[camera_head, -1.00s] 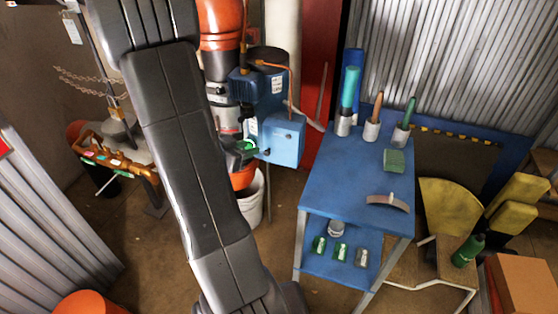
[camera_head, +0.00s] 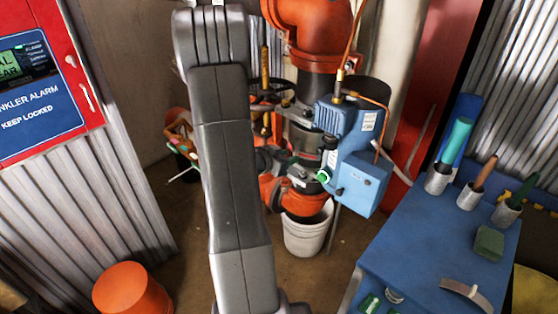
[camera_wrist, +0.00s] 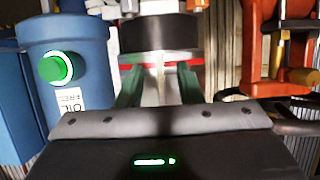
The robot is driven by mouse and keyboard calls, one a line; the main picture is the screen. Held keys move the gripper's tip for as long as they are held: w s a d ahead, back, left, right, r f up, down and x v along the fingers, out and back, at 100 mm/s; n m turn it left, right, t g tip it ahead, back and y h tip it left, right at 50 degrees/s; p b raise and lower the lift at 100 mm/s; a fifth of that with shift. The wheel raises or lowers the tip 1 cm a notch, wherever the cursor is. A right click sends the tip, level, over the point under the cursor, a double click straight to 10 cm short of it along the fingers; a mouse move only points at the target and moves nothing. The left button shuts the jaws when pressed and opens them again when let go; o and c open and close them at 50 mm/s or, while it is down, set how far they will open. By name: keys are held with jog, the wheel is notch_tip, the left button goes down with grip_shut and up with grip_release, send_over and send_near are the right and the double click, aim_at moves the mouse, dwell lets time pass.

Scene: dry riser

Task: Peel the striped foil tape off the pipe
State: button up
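The pipe stack stands upright at the centre of the head view, with an orange elbow (camera_head: 312,30) on top. In the wrist view, a dark pipe section (camera_wrist: 160,36) with a red band below it is straight ahead. My gripper (camera_wrist: 160,76) faces it with two green fingers spread apart. A narrow pale strip shows between the fingers; I cannot tell whether it is the striped foil tape or whether the fingers touch anything. In the head view my arm hides part of the stack and most of the gripper. Striped tape is not clearly visible there.
A blue pump unit (camera_head: 357,150) with a green button is close right of the pipe. A white bucket (camera_head: 306,236) stands below. A blue table (camera_head: 424,244) with tool cups is at right. An orange bucket (camera_head: 132,290) and a red alarm cabinet (camera_head: 55,90) are left.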

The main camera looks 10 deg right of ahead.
jog(key=shift+x, duration=0.8)
jog(key=shift+c, duration=0.4)
grip_shut()
jog(key=shift+s+a, duration=0.1)
jog(key=shift+a, duration=0.05)
jog(key=s+a, duration=0.5)
jog(key=a, duration=0.2)
jog(key=shift+s+p, duration=0.2)
jog(key=shift+p, duration=0.2)
jog(key=shift+w, duration=0.1)
